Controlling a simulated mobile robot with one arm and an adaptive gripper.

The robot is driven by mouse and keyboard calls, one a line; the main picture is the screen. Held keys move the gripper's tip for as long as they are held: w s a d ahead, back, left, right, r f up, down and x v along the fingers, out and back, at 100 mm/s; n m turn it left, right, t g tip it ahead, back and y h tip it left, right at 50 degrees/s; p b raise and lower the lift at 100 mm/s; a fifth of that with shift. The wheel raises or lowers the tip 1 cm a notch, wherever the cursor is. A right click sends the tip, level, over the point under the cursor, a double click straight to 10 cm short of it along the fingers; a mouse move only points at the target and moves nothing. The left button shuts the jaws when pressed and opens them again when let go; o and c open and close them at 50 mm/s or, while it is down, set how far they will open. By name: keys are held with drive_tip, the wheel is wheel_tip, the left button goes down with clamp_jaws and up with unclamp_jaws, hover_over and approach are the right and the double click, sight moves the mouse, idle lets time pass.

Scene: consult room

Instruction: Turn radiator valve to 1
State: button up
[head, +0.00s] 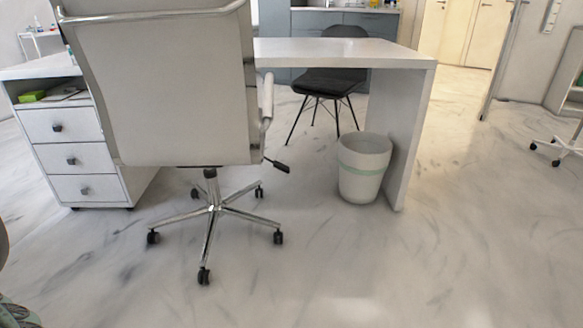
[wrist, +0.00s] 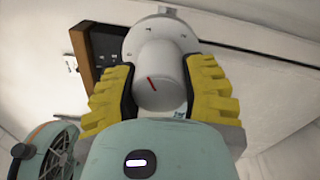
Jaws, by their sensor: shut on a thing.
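The radiator valve (wrist: 160,80) is a white round knob with a red mark on its face, in the middle of the wrist view. A wider white collar with dark marks lies behind the knob; I cannot read which number the red mark stands at. My gripper (wrist: 160,92) has yellow ridged fingers on both sides of the knob and is shut on it. The head view shows neither the valve nor the gripper.
A dark brown framed panel (wrist: 98,52) is just left of the valve. In the head view, a white office chair (head: 160,90) stands before a white desk (head: 400,62), with a waste bin (head: 364,168) under it. Floor at the right front is clear.

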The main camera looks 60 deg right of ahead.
drive_tip(key=shift+f, duration=0.1)
drive_tip(key=o, duration=1.2)
drive_tip(key=shift+o, duration=0.2)
drive_tip(key=v, duration=1.2)
